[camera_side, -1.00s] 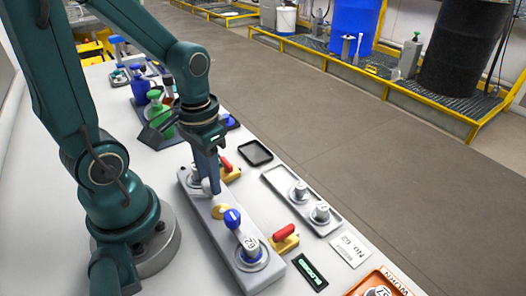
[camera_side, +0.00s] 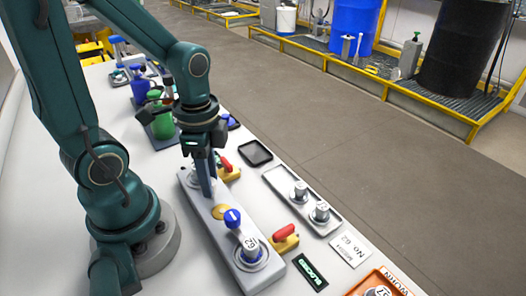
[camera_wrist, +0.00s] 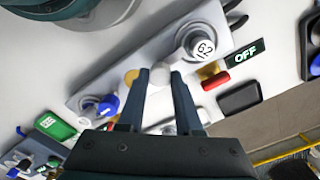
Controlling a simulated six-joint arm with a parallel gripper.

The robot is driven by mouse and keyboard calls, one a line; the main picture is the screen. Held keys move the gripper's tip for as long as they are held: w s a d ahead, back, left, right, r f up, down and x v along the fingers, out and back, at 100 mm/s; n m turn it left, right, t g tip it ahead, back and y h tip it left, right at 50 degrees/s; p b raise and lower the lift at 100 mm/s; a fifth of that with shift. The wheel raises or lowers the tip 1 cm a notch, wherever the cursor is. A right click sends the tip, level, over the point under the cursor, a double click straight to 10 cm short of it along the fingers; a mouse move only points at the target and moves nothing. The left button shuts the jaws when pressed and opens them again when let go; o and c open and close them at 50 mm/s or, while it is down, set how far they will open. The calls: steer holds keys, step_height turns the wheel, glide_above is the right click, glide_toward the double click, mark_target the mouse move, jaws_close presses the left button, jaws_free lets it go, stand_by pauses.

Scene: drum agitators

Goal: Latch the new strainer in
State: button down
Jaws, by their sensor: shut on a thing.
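A grey strainer cap marked 62 (camera_wrist: 203,47) sits upright in the ring at one end of the long grey block (camera_side: 220,238). In the side view my arm mostly hides that end. My gripper (camera_wrist: 161,76) points down over the block between this strainer and the brass disc (camera_side: 218,212). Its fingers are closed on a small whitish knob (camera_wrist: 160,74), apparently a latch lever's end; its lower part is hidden. Another labelled strainer (camera_side: 250,246) stands at the block's near end, with a blue-knobbed lever (camera_side: 233,218) beside it.
Red handles on yellow mounts (camera_side: 285,236) (camera_wrist: 215,80) stand beside both ends. An OFF sign (camera_wrist: 245,53) is by the 62 strainer. A pale tray (camera_side: 328,229) holds two strainers; a black tray (camera_side: 255,152) is empty. Bottles (camera_side: 160,122) stand behind my gripper.

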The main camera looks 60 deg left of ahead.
steer(key=shift+m, duration=0.5)
steer(key=c, duration=0.6)
jaws_free()
steer(key=shift+r, duration=0.1)
steer(key=shift+r, duration=2.5)
